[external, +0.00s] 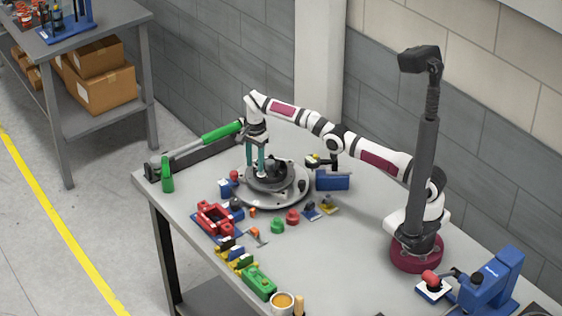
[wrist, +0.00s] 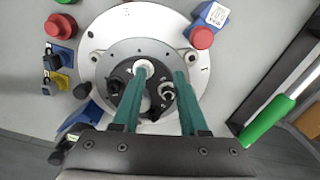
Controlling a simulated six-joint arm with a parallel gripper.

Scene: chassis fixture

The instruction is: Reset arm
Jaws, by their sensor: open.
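My gripper (external: 256,168) points down over the round grey chassis fixture (external: 262,201) on the table. Its two teal fingers are apart. In the wrist view my gripper (wrist: 161,82) hangs over the dark hub (wrist: 129,92) of the fixture plate (wrist: 100,70). A white round-ended part (wrist: 145,66) shows beside the left fingertip, and a metal fitting (wrist: 168,91) shows near the right fingertip. I cannot tell whether the fingers touch either one.
A green-handled lever (external: 222,131) stands behind left of the fixture. A red block (external: 214,216), red and green knobs (external: 292,216), a green block (external: 259,281) and a cup (external: 283,303) lie in front. A blue device (external: 492,284) is front right. The middle table right of the knobs is clear.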

